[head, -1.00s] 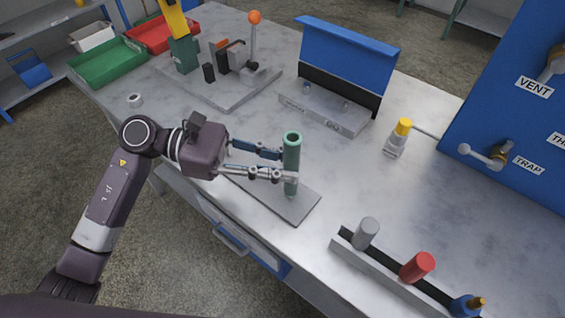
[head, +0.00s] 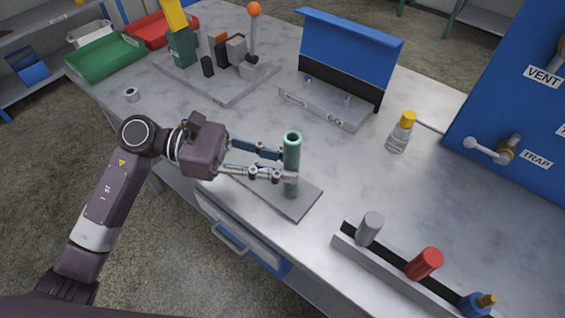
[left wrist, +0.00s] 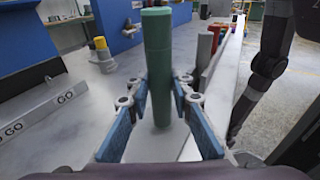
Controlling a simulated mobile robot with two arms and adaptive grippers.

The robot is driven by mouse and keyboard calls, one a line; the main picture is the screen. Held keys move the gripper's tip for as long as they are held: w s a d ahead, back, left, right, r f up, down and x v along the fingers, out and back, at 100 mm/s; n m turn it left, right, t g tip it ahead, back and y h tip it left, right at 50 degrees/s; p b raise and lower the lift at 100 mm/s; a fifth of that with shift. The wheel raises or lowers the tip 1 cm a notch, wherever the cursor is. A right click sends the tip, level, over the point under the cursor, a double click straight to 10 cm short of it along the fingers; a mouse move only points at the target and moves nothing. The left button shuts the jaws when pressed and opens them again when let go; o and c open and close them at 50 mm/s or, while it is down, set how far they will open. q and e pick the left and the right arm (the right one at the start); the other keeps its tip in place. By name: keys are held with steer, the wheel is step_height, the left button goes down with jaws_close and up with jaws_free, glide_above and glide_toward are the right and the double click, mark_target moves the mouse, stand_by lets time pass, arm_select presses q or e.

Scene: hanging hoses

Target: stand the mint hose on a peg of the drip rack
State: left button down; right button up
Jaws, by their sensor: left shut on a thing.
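The mint hose (head: 291,153) is a green upright tube with an open top. My left gripper (head: 285,166) is shut on it, one finger on each side. The hose also stands between the fingers in the left wrist view (left wrist: 158,60). Its lower end is over a flat grey plate (head: 300,206); I cannot tell whether they touch. No rack is labelled as the drip rack. A grey block with small upright pegs (head: 329,108), backed by a blue panel, stands behind the hose. My right gripper is not in view.
A rail (head: 385,272) with grey, red and blue cylinders lies at front right. A yellow-capped bottle (head: 401,133) stands right of the block. A blue valve panel (head: 500,110) is at right, a lever fixture (head: 225,85) at back left. Bench between hose and bottle is clear.

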arm_select(q)
steer(key=shift+f, duration=0.25)
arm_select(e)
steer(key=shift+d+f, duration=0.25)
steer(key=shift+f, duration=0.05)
arm_select(q)
steer(key=c, duration=1.6)
jaws_free()
steer(key=shift+a, duration=0.25)
steer(key=a, duration=0.5)
steer(key=a+r, duration=0.1)
steer(key=a, duration=0.1)
steer(key=shift+w+a, duration=0.25)
steer(key=shift+w, duration=0.15)
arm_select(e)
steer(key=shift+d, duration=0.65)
